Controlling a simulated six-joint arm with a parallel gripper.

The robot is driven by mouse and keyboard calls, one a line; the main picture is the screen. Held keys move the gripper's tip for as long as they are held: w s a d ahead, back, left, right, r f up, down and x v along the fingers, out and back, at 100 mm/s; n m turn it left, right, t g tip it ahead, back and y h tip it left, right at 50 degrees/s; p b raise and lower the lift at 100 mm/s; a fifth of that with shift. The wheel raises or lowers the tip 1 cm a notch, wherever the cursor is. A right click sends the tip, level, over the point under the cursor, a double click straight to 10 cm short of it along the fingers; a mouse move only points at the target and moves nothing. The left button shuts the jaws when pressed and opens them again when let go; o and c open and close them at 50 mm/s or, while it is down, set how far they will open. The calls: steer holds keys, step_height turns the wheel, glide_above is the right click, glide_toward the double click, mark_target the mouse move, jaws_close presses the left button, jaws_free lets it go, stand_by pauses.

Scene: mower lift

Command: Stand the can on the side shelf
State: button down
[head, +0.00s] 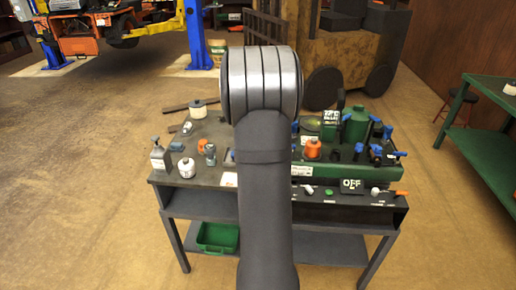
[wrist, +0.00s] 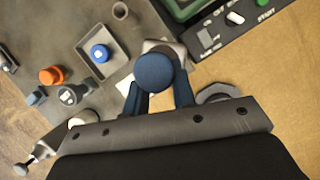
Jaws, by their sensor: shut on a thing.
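In the wrist view, my gripper (wrist: 157,82) has its two dark blue fingers on either side of a round, blue-topped thing, which looks like the can (wrist: 155,71). It is shut on it. I look down on the can's top, so most of its side is hidden. A pale grey piece shows just beyond it; I cannot tell whether it belongs to the can. In the head view, my own arm hides the gripper and the can. A green bench (head: 497,82) with a lower shelf (head: 487,160) stands at the right; I cannot tell whether that is the side shelf.
The dark worktable (head: 218,182) carries a green machine (head: 357,122), an orange-topped item (head: 313,148), a pump bottle (head: 160,157) and several small parts. A grey tray (wrist: 119,66) holds a blue-capped item (wrist: 99,53). A green bin (head: 217,238) sits below. Floor separates worktable and bench.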

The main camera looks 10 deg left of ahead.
steer(key=shift+w+a+f, duration=0.35)
steer(key=shift+a+f, duration=0.15)
steer(key=shift+a, duration=0.25)
steer(key=shift+f, duration=1.9)
steer(key=c, duration=1.2)
jaws_free()
steer(key=shift+f, duration=0.15)
steer(key=v, duration=1.2)
steer(key=shift+d, duration=0.1)
